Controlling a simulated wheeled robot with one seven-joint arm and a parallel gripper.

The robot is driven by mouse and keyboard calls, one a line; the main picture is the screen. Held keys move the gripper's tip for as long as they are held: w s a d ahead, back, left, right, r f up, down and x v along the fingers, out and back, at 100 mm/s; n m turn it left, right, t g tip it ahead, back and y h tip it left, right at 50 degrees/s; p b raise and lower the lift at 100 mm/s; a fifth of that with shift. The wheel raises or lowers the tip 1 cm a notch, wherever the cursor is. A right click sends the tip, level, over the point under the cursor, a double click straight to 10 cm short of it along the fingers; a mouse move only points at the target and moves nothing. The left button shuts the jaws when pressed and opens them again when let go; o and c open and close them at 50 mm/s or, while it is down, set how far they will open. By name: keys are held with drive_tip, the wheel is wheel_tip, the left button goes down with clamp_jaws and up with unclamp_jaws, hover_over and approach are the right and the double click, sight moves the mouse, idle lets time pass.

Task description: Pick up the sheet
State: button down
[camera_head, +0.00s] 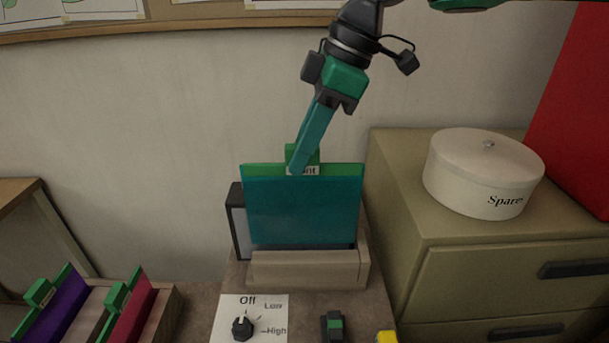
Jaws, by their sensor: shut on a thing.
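A teal sheet (303,210) with a green top edge stands upright at the middle of the view. A green tab and a small, partly covered label sit at its top. My gripper (298,168) reaches down from above and is shut on the sheet at its top, by the tab. The finger nearer the camera hides part of the label, and the far finger is mostly hidden. The lower edge of the sheet is at a beige holder (305,269); I cannot tell whether it is still seated in it.
A knob (242,328) marked Off, Low and High is in front. A white round tin (484,173) labelled Spare stands on a drawer cabinet (398,190) at right. Purple (52,308) and crimson (132,307) sheets stand in a rack at lower left. A wall is behind.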

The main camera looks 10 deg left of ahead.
wheel_tip(320, 180, up, 9)
drive_tip(key=shift+w+f, duration=0.1)
drive_tip(key=shift+a+r, duration=0.15)
drive_tip(key=shift+r, duration=1.15)
drive_tip(key=shift+s, duration=0.25)
